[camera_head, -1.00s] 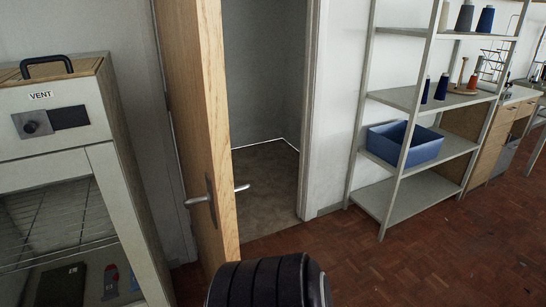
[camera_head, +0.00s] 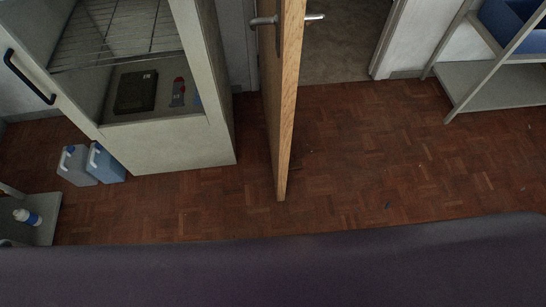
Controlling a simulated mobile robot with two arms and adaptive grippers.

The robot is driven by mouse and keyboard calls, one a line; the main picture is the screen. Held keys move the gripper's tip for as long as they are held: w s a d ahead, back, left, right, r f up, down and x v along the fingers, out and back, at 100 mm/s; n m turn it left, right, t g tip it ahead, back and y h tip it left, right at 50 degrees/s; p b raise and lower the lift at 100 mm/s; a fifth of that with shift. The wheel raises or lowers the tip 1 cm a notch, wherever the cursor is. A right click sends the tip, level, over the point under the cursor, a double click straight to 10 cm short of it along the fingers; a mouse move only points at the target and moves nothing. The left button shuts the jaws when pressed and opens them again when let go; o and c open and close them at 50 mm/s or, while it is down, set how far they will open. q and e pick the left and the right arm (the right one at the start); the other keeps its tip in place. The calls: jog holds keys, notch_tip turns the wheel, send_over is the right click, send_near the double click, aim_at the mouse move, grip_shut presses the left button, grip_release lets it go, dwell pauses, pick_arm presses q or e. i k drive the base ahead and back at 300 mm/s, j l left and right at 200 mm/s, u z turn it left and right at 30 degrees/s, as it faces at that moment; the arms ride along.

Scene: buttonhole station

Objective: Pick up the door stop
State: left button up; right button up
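I cannot make out a door stop for certain. The open wooden door (camera_head: 286,100) stands edge-on in the middle, its lower end over the parquet floor (camera_head: 370,160). A few small dark specks lie on the floor to the right of the door, too small to identify. Inside the cabinet (camera_head: 180,150) on the left, a flat dark item (camera_head: 136,91) and a small red and grey item (camera_head: 179,92) lie on the bottom surface. Neither of my grippers is in view.
Two jugs, one greyish (camera_head: 76,167) and one blue (camera_head: 105,163), stand left of the cabinet. A white and blue bottle (camera_head: 28,217) lies on a low grey surface at far left. A shelf rack (camera_head: 490,85) stands upper right. A dark band hides the foreground.

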aim_at(298, 165)
jog(key=z, duration=0.4)
jog(key=u, duration=0.6)
jog(key=i+l+u, duration=0.1)
jog(key=l+u, duration=0.25)
jog(key=u, duration=0.15)
jog(key=l+u, duration=1.25)
jog(key=u, duration=0.2)
jog(key=k+l, duration=0.15)
jog(key=l, duration=0.3)
jog(key=k+l+u, duration=0.1)
jog(key=l, duration=0.3)
jog(key=k+l+u, duration=0.1)
jog(key=k+l, duration=0.15)
jog(key=l, duration=0.15)
jog(key=k+l, duration=0.2)
jog(key=l, duration=0.2)
jog(key=k+l+u, duration=0.1)
jog(key=l, duration=0.3)
jog(key=k+l, duration=0.05)
jog(key=k, duration=0.05)
